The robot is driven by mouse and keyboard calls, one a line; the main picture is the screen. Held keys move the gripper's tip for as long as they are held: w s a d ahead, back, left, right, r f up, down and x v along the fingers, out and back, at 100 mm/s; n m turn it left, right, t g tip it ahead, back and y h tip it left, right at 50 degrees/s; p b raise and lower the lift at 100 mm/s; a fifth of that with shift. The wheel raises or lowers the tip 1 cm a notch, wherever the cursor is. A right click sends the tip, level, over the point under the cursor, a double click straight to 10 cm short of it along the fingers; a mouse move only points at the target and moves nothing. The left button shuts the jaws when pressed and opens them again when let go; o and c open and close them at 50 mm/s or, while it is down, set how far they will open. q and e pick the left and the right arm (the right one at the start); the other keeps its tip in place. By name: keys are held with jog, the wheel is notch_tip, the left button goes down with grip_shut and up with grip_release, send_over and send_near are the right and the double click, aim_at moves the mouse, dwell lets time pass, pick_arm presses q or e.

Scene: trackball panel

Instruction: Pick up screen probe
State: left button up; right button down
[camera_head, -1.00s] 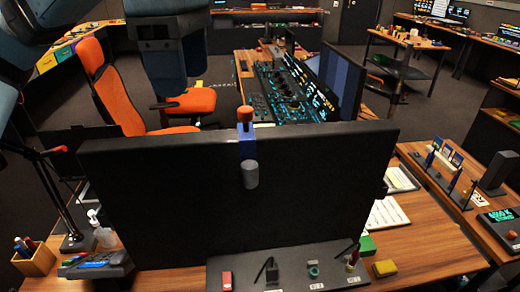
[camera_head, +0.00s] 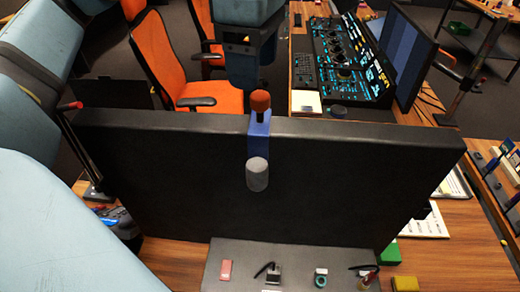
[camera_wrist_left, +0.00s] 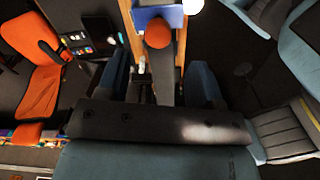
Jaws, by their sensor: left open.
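The screen probe has an orange-brown knob (camera_head: 260,102), a blue clip body (camera_head: 259,135) and a grey cylinder (camera_head: 257,174). It sits over the top edge of a large black monitor (camera_head: 180,175), the cylinder hanging on the side facing me. My left gripper (camera_head: 252,84) appears just above and behind the knob in the head view, pointing down, apart from it. My right gripper is not in view.
A grey tray (camera_head: 225,252) with small parts stands below the monitor. A yellow block (camera_head: 404,283) and a green block (camera_head: 390,253) lie beside it. Orange chairs (camera_head: 170,70) and a control console (camera_head: 345,60) stand behind the monitor.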

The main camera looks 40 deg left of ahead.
aim_at(261, 94)
pick_arm(q)
jog(key=shift+w+f, duration=0.1)
jog(key=shift+f, duration=0.35)
jog(key=shift+d+f+p, duration=0.15)
jog(key=shift+f+p, duration=0.15)
jog(key=shift+f, duration=0.2)
jog(key=f, duration=0.3)
jog(key=shift+w+d+f+p, duration=0.2)
jog(key=shift+d+f+p, duration=0.05)
jog(key=shift+f+p, duration=0.15)
jog(key=shift+f, duration=0.3)
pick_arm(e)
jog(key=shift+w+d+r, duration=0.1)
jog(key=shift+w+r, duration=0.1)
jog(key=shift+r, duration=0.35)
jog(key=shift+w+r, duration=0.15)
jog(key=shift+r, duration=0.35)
pick_arm(q)
jog(key=shift+c, duration=0.4)
grip_shut()
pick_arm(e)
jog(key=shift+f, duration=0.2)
